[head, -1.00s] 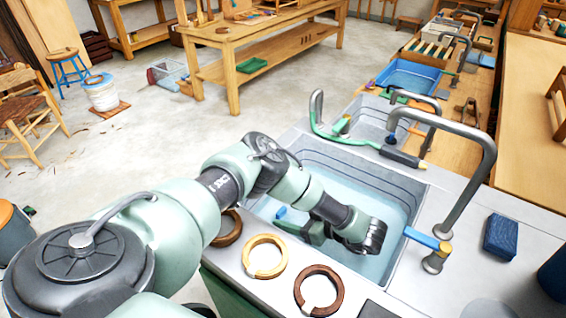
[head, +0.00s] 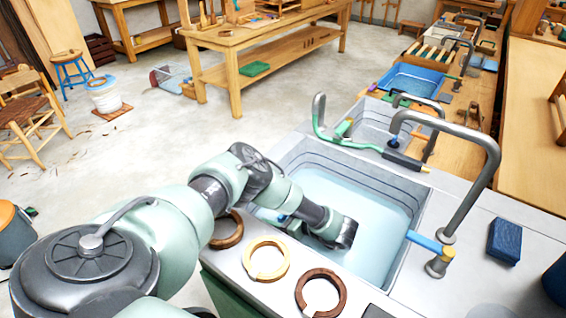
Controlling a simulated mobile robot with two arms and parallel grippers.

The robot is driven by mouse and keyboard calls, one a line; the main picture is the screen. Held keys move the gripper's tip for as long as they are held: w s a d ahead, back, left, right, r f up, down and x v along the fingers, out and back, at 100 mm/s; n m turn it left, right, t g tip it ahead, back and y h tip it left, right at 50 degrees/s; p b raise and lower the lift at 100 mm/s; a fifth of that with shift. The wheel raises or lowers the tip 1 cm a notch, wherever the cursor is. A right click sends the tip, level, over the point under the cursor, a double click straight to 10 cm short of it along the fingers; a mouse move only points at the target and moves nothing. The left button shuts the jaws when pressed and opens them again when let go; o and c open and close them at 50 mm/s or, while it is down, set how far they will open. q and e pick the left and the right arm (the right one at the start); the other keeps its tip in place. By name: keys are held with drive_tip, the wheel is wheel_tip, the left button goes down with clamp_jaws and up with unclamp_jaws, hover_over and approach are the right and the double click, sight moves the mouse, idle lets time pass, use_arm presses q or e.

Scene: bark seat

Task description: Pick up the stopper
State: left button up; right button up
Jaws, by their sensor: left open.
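My left arm comes in from the left and reaches over the front wall of the near sink basin (head: 385,205). My left gripper (head: 338,236) is inside that basin, low over the pale blue water, near the basin's left and front part. It is open; its fingertips are hard to make out. I cannot pick out the stopper for certain; my arm and gripper cover part of the basin. A small blue bit shows beside the wrist, too small to name. My right gripper is not in view.
Several ring-shaped wooden pieces, one pale (head: 266,259) and one dark (head: 321,291) among them, lie on the front counter edge. A tall metal faucet (head: 485,180) with a blue lever stands at the right. A blue sponge-like block (head: 503,240) lies farther right. A second basin (head: 372,122) is behind.

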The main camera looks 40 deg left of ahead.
use_arm(q)
drive_tip(key=shift+c, duration=0.3)
clamp_jaws()
